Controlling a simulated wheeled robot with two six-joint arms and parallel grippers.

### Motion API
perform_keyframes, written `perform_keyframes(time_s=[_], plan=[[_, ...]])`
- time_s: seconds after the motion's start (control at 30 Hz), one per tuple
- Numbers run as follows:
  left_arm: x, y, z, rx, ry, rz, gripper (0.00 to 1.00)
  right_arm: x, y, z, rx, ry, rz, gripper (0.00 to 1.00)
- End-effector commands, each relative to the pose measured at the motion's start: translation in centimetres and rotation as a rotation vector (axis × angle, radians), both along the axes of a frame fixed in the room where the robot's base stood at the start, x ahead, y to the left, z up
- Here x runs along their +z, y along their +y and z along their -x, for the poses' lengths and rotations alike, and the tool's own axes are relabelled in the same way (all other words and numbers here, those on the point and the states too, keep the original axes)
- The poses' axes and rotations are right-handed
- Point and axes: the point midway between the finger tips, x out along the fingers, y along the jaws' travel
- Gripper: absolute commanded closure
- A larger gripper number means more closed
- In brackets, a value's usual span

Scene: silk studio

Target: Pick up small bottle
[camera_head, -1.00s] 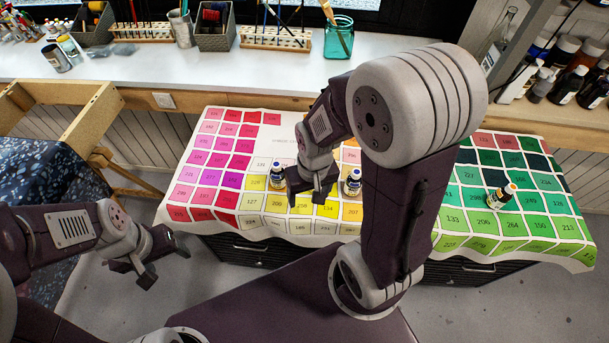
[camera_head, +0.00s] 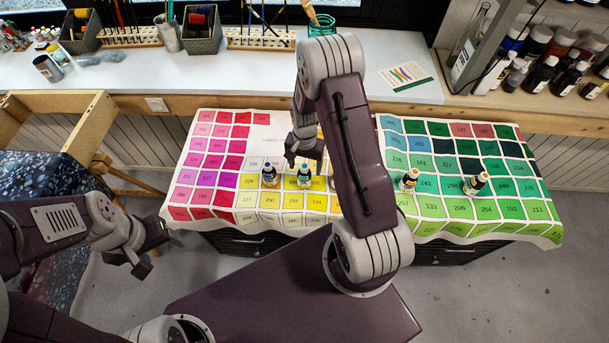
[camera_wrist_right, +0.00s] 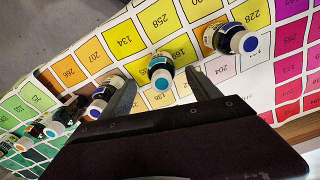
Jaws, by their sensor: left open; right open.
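Several small dark bottles with coloured caps stand on the colour-chart cloth (camera_head: 217,163). A teal-labelled small bottle (camera_head: 304,176) stands just in front of my right gripper (camera_head: 305,159). In the right wrist view this teal-labelled bottle (camera_wrist_right: 161,70) shows ahead of the open fingers (camera_wrist_right: 162,92), roughly between them, with nothing held. My left gripper (camera_head: 147,260) is open and empty, off the cloth.
Another bottle (camera_wrist_right: 104,94) is close to the left finger in the wrist view; my arm hides it in the head view. A white counter (camera_head: 240,83) with brush racks and pots runs behind. A wooden frame (camera_head: 85,125) stands at left.

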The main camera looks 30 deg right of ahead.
Motion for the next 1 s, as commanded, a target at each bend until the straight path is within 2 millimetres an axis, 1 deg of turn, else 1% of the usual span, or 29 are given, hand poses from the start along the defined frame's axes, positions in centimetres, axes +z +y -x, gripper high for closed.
perform_keyframes(time_s=[0.03,0.13,0.37,0.5,0.6,0.7,0.87,0.97,1.0], plan=[[0.2,0.0,0.0,0.000,0.000,0.000,0.33,-0.9,0.0,0.2,0.001,0.005,-0.001,0.29],[0.4,0.0,0.0,0.000,0.000,0.000,0.33,-2.3,0.1,0.1,0.002,0.005,-0.001,0.29],[0.7,0.0,0.0,0.000,0.000,0.000,0.33,-3.6,0.1,0.1,0.004,0.003,0.000,0.29],[1.4,0.0,0.0,0.000,0.000,0.000,0.33,-6.1,0.4,0.1,0.005,0.005,-0.001,0.29],[1.4,0.0,0.0,0.000,0.000,0.000,0.33,-7.6,0.3,0.0,0.005,0.002,-0.001,0.29],[1.4,0.0,0.0,0.000,0.000,0.000,0.33,-8.2,0.3,0.0,0.004,0.000,0.000,0.29],[1.4,0.0,0.0,0.000,0.000,0.000,0.33,-8.2,0.3,0.0,0.004,0.000,0.000,0.29],[1.4,0.0,0.0,0.000,0.000,0.000,0.33,-8.2,0.3,0.0,0.004,0.000,0.000,0.54],[1.4,0.0,0.0,0.000,0.000,0.000,0.33,-8.2,0.3,0.0,0.004,0.000,0.000,0.65]])
